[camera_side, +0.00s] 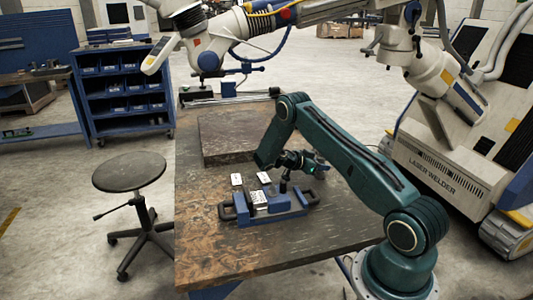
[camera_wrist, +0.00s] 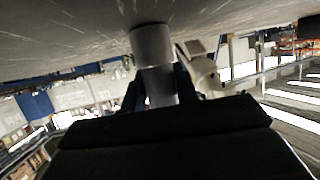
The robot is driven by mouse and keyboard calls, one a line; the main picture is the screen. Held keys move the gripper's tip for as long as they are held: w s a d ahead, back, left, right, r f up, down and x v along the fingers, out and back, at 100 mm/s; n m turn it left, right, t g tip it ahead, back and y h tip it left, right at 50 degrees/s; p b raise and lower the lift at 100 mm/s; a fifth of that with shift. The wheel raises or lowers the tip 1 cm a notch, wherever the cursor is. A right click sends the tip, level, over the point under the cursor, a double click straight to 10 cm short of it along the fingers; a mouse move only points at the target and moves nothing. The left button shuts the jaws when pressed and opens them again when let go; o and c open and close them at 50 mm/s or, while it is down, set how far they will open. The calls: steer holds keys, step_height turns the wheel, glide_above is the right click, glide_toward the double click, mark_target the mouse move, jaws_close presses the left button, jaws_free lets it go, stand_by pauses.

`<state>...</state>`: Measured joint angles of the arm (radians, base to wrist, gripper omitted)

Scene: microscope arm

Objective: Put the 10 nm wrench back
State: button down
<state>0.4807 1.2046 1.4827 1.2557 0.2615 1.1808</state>
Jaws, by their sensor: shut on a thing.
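My green arm reaches over the workbench, and my gripper (camera_side: 286,172) is low at the blue tray (camera_side: 243,213) in the side view. In the wrist view my gripper (camera_wrist: 160,88) has its dark fingers on both sides of a grey cylindrical piece (camera_wrist: 152,45) and is shut on it. This piece looks like part of a wrench; its size marking is not readable. In the side view a short dark stem (camera_side: 284,186) shows under my gripper at the tray's back. I cannot tell whether it touches the tray.
Small white label cards (camera_side: 237,180) stand at the tray. A raised dark slab (camera_side: 215,140) lies on the bench (camera_side: 225,250) behind it. A stool (camera_side: 128,172) stands left, and a laser welder (camera_side: 440,165) stands right. The bench's front left is clear.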

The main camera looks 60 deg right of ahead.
steer(key=c, duration=1.1)
jaws_free()
steer(key=shift+f, duration=0.1)
steer(key=shift+o, duration=0.2)
steer(key=v, duration=1.2)
